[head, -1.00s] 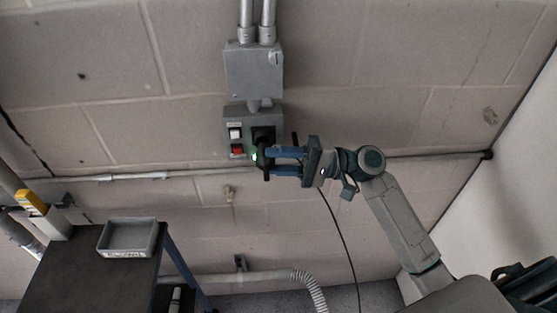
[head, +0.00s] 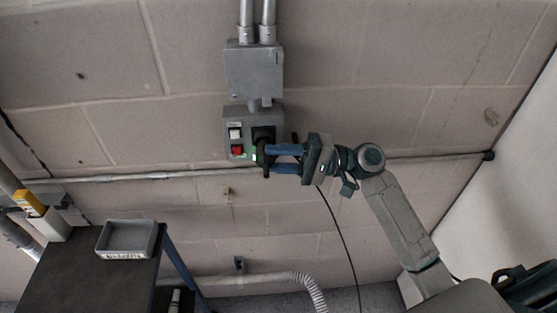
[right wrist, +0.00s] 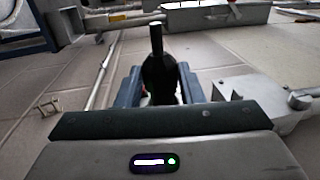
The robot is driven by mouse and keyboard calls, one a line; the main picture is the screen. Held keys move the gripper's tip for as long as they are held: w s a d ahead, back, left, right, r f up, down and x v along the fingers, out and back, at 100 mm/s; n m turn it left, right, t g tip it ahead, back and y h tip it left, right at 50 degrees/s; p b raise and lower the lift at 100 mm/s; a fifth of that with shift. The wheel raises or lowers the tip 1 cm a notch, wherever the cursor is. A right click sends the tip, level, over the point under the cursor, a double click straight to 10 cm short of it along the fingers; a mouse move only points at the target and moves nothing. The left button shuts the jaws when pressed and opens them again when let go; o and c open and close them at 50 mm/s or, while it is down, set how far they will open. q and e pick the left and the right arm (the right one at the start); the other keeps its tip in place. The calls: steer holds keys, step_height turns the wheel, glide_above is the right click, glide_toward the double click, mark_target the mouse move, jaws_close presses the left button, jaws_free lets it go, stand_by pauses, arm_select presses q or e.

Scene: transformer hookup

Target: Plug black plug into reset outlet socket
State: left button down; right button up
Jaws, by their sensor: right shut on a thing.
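The outlet box (head: 228,125) is grey and fixed to the block wall, with a white switch (head: 235,133), a red switch (head: 237,150) and a dark socket (head: 262,133) on its right. My right gripper (head: 267,153) is at the lower right of the box, in front of the socket. It is shut on the black plug (right wrist: 160,75), which shows between the blue fingers in the right wrist view. The fingers and plug cover the lower socket area, so I cannot tell whether the plug is in. A green glow shows beside the fingertips. My left gripper is out of view.
A grey junction box (head: 254,72) with two conduits is above the outlet box. A thin black cable (head: 345,235) hangs below my right gripper. A dark cart (head: 85,270) with a grey tray (head: 127,238) stands at lower left. A horizontal pipe (head: 130,177) crosses the wall.

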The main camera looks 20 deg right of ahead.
steer(key=shift+w+d+r+b, duration=0.1)
steer(key=shift+w+d+b, duration=0.15)
steer(key=shift+w, duration=0.35)
steer(key=shift+w+d+b, duration=0.1)
steer(key=shift+w+b, duration=0.15)
steer(key=shift+w, duration=0.3)
steer(key=o, duration=1.1)
steer(key=shift+w, duration=0.1)
steer(key=shift+s+a, duration=0.25)
steer(key=shift+s, duration=0.6)
steer(key=shift+s+a, duration=0.2)
steer(key=shift+s, duration=0.6)
steer(key=shift+s+a, duration=0.25)
steer(key=shift+s, duration=0.6)
